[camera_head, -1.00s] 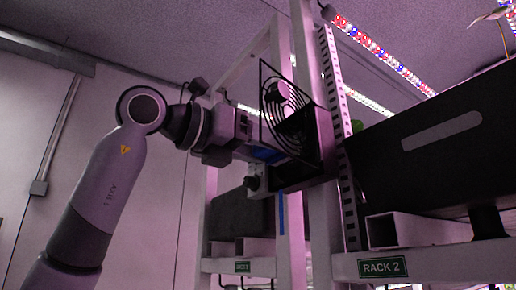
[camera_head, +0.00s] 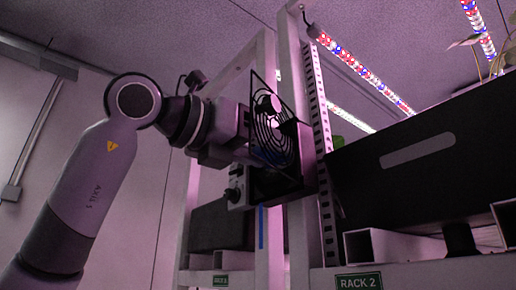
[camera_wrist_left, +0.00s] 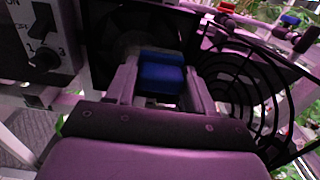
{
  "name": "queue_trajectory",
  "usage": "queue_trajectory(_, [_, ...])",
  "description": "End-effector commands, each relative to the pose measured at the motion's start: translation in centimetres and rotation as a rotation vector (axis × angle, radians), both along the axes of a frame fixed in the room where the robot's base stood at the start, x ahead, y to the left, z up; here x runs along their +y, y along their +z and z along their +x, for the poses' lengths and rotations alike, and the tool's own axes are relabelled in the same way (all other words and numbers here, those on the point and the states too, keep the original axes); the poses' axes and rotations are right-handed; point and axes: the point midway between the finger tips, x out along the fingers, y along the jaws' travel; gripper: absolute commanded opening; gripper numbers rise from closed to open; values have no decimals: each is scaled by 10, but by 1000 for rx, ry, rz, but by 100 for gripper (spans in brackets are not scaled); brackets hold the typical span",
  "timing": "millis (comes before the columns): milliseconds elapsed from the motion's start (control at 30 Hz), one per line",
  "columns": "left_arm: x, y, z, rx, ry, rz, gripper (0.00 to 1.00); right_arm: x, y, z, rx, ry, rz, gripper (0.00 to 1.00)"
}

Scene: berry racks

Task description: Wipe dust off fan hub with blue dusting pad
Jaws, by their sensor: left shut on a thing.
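My left gripper (camera_head: 252,150) is shut on the blue dusting pad (camera_wrist_left: 162,80). In the left wrist view the gripper's fingers (camera_wrist_left: 160,72) hold the pad from both sides, in front of the dark fan housing (camera_wrist_left: 105,25). The round black fan grille (camera_head: 274,132) stands swung out to the side, and it also shows on the right of the left wrist view (camera_wrist_left: 238,85). In the head view, blue shows behind the grille's bars. The fan hub is dark and largely hidden behind the pad, so I cannot tell whether they touch. My right gripper is not in view.
A control box (camera_head: 238,190) with a knob sits below the gripper. White rack posts (camera_head: 292,80) stand close by the fan. A black bin (camera_head: 420,165) is on the right, above the RACK 2 label (camera_head: 358,282). The space left of my arm is clear.

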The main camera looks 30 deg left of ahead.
Motion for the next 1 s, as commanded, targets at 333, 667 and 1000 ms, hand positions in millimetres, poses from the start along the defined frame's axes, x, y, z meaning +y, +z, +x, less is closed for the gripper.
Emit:
queue_trajectory(333, [25, 0, 11, 4, 2, 0, 29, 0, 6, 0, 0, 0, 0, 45])
queue_trajectory(667, [39, 0, 15, 3, 2, -2, 29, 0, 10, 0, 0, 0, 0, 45])
queue_trajectory(1000, [58, 1, 23, 3, 1, 0, 29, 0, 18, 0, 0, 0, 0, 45])
